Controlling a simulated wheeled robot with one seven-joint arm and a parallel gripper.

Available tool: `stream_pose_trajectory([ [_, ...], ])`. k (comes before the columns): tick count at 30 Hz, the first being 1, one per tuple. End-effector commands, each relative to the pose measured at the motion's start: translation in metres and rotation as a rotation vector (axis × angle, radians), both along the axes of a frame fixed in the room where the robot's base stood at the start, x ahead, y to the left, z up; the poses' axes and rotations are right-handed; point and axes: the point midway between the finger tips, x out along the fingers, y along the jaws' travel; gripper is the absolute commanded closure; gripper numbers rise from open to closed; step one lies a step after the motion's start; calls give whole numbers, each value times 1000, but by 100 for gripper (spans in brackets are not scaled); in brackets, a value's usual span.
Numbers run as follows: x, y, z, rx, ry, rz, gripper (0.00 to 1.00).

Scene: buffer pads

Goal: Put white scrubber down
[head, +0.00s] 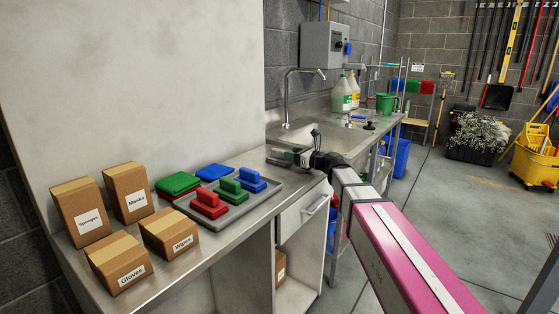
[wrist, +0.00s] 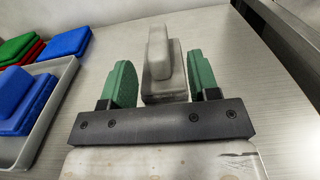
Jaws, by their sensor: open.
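The white scrubber (wrist: 162,72) sits on the steel counter in the wrist view, a pale block with an upright handle. My gripper (wrist: 160,88) is open, its two green-padded fingers on either side of the scrubber, with a visible gap to each side. In the head view my gripper (head: 286,156) is low over the counter, right of the grey tray. The scrubber is hard to make out there, largely hidden by the gripper.
The grey tray (head: 262,201) holds red, green and blue scrubbers. Green, red and blue pads (head: 180,184) lie behind it. Several cardboard boxes (head: 126,262) stand at the left. The sink (head: 345,134) is beyond my gripper. A wall edge shows at the wrist view's upper right.

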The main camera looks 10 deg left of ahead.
Motion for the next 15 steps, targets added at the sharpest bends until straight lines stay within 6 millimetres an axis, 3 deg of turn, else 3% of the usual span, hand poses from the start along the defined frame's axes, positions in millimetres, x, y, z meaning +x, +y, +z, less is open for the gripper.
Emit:
stream_pose_trajectory([
  [9, 14, 40, 1, 0, 0, 2, 45],
  [15, 16, 46, 1, 0, 0, 1, 45],
])
